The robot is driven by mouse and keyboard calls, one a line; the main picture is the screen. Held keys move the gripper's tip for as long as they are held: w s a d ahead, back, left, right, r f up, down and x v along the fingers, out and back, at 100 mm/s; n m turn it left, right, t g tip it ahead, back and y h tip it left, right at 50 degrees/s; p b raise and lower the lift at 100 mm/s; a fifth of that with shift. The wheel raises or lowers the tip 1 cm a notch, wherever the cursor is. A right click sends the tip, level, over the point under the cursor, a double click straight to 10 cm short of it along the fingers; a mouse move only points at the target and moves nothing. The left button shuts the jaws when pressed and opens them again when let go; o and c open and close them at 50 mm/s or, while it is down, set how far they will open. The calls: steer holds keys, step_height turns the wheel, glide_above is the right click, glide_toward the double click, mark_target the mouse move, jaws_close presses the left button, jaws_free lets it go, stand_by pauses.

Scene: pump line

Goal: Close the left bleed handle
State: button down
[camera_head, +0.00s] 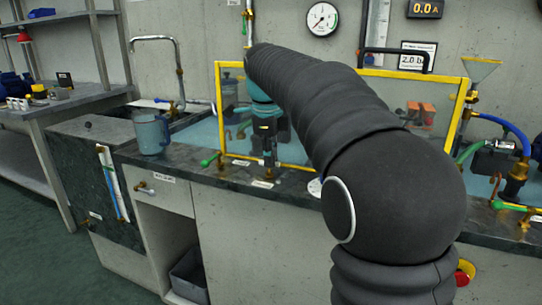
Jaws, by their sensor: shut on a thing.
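My gripper (268,160) points down at the counter behind its front edge, below the teal wrist (262,112). It is shut on a small part at a brass fitting (270,175), which I take to be the left bleed handle. The fingers hide most of that part, so I cannot tell its angle. A white label (262,184) lies on the counter just in front of it. A separate green lever (210,160) shows on the counter to the left, apart from my gripper.
A yellow-framed clear screen (222,110) stands close behind my gripper. A grey-blue jug (151,134) and a sink tap (178,75) are at the left. A yellow funnel (480,68), hoses and another green lever (505,206) are at the right. My arm covers the middle.

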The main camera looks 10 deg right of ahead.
steer(key=shift+m, duration=0.6)
steer(key=c, duration=1.2)
jaws_free()
step_height(320, 180, up, 12)
steer(key=s+a, duration=0.1)
steer(key=s, duration=0.1)
steer(key=shift+a+f, duration=0.15)
